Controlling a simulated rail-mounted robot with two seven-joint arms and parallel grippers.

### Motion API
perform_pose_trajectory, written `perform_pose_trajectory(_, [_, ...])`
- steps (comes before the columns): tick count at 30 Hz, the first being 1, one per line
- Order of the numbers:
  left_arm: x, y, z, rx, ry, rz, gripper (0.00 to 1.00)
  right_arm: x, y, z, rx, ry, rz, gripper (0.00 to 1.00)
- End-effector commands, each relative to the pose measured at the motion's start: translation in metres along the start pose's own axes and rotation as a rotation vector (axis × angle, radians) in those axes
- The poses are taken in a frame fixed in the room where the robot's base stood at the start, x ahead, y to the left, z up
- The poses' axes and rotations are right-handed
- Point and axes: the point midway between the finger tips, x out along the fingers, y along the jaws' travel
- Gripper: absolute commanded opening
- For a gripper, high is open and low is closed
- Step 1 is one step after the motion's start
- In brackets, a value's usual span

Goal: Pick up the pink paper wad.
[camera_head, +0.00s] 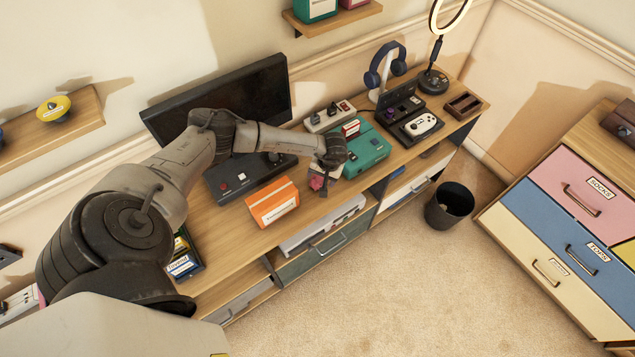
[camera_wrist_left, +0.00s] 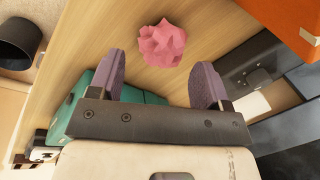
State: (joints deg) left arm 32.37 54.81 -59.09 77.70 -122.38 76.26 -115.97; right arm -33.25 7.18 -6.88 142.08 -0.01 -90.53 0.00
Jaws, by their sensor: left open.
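The pink paper wad (camera_wrist_left: 162,44) lies on the wooden desk top, crumpled and roundish. In the head view the wad (camera_head: 317,183) shows partly, right at my left gripper (camera_head: 322,178), which covers some of it. In the left wrist view my left gripper (camera_wrist_left: 165,80) is open, its two purple-grey finger pads apart. The wad is ahead of the fingertips, roughly between their lines, and nothing is between the pads. I cannot tell whether a finger touches it. My right gripper is in neither view.
A teal box (camera_head: 362,152) stands right of the wad and an orange box (camera_head: 272,202) left of it. A dark console (camera_head: 240,176) and monitor (camera_head: 255,95) are behind. The desk's front edge is close. A black bin (camera_head: 449,205) stands on the floor.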

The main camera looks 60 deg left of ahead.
Motion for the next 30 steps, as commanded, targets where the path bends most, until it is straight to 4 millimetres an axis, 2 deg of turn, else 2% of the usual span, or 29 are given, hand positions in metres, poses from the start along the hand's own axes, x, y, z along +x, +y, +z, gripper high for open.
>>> perform_pose_trajectory(10, [0.042,-0.002,0.001,-0.001,-0.002,0.001,0.71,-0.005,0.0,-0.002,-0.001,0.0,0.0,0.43])
perform_pose_trajectory(21, [0.049,-0.002,0.001,0.0,-0.001,0.0,0.71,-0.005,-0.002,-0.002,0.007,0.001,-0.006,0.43])
perform_pose_trajectory(30, [0.049,-0.002,0.001,-0.001,0.0,0.0,0.43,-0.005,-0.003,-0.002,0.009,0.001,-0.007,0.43])
